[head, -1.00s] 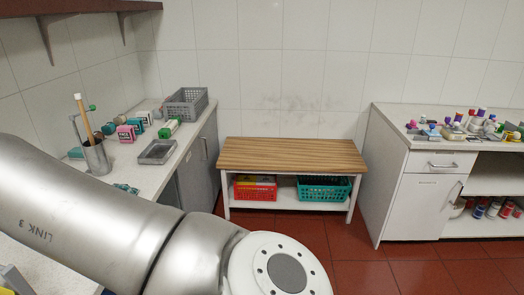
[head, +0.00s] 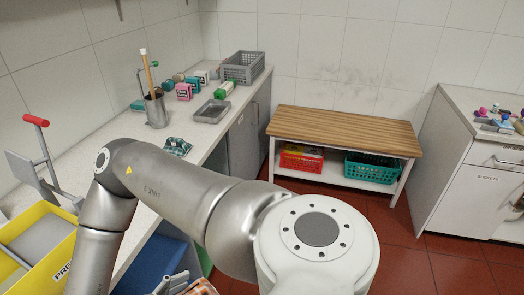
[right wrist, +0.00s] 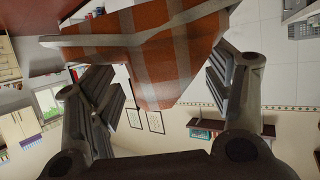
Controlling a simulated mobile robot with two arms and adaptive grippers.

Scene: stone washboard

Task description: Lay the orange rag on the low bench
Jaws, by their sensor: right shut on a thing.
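The orange rag (right wrist: 155,50), with grey stripes, fills the top middle of the right wrist view. My right gripper (right wrist: 160,80) is shut on it, with one dark finger at each side of the cloth. A small patch of orange cloth (head: 203,288) shows at the bottom edge of the head view, mostly cut off. The low bench (head: 342,131) has a bare wooden top and stands against the back wall, well apart from the cloth. My left gripper is not in view.
Red (head: 302,160) and green (head: 374,168) crates sit on the bench's lower shelf. The left counter (head: 130,208) holds a grey basket (head: 243,67), a tray (head: 210,112) and a metal pot (head: 157,110). A white cabinet (head: 470,190) stands at right. Red floor is clear before the bench.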

